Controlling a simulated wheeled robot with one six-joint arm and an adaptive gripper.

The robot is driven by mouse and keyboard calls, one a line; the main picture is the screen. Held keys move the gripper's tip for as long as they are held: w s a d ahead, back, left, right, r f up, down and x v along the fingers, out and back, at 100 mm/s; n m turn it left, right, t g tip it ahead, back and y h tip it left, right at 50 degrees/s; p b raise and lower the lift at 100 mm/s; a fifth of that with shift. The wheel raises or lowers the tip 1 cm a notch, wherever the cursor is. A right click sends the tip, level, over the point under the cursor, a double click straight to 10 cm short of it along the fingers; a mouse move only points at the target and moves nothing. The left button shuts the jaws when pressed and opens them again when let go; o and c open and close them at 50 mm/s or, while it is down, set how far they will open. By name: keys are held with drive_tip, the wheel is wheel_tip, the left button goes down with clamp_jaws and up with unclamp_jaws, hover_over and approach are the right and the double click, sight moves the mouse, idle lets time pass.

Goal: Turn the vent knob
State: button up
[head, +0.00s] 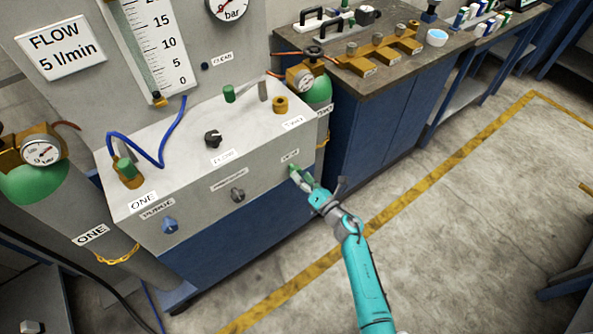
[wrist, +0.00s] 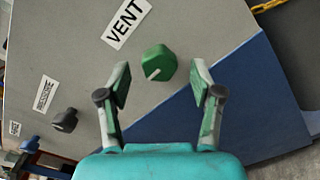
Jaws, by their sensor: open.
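The vent knob (wrist: 159,63) is green with a pale pointer line and sits on the grey front panel under the VENT label (wrist: 127,22). In the wrist view it lies between and just beyond the fingertips of my gripper (wrist: 160,80). The fingers are open, one on each side of the knob, and appear apart from it.
On the same panel are a dark pressure knob (head: 238,195) and a blue purge knob (head: 170,225). A black knob (head: 213,139) stands on the box top. Gas cylinders (head: 318,92) flank the box. The floor (head: 470,200) to the right is clear.

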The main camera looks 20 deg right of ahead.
drive_tip(key=shift+x, duration=1.85)
drive_tip(key=shift+c, duration=0.2)
drive_tip(key=c, duration=1.1)
